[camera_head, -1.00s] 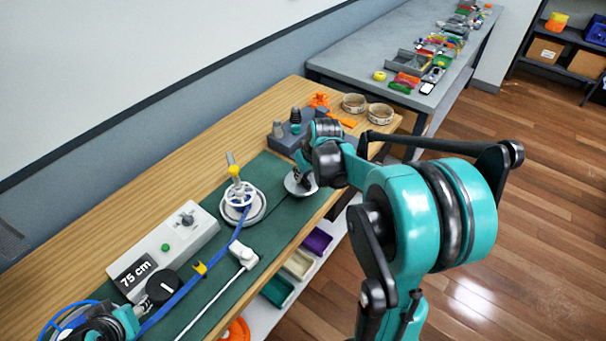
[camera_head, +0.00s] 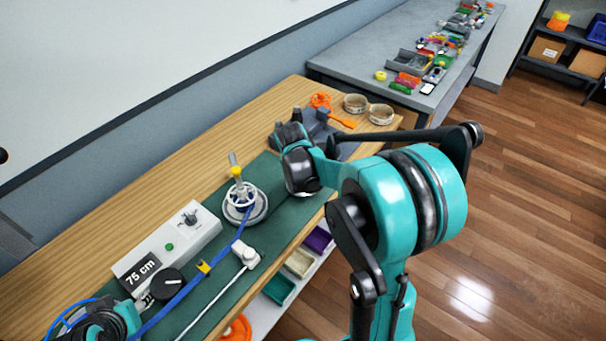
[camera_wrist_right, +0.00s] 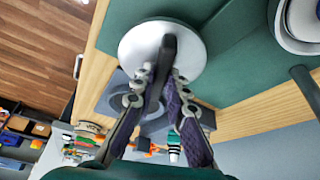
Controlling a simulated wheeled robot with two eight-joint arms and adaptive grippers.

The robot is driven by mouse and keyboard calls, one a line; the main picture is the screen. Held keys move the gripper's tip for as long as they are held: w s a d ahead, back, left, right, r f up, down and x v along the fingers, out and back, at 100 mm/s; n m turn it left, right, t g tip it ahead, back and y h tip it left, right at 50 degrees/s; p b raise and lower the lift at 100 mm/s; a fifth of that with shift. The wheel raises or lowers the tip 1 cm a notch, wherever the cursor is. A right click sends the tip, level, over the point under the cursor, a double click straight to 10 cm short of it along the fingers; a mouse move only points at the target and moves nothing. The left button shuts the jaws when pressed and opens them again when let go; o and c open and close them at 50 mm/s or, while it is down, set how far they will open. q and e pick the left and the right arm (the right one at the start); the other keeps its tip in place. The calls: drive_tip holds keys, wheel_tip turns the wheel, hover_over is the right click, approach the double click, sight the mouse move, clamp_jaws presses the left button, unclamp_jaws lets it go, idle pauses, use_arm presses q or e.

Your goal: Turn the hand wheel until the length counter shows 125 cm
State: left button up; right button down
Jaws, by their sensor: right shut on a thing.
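The length counter (camera_head: 140,272) on the white box reads 75 cm.
A white rod (camera_head: 215,305) lies along the mat. Rolls of tape (camera_head: 380,114) and orange parts (camera_head: 322,100) lie at the far end. Coloured bins (camera_head: 278,290) sit below the bench edge.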

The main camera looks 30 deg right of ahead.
drive_tip(key=shift+w+m+g, duration=0.1)
drive_tip(key=shift+m+g, duration=0.2)
drive_tip(key=shift+m, duration=0.8)
drive_tip(key=shift+h, duration=0.3)
drive_tip(key=c, duration=1.5)
unclamp_jaws()
drive_tip(key=shift+c, duration=0.2)
drive_tip(key=shift+r, duration=0.1)
drive_tip(key=v, duration=1.1)
drive_tip(key=shift+r, duration=0.35)
drive_tip(key=shift+a, duration=0.15)
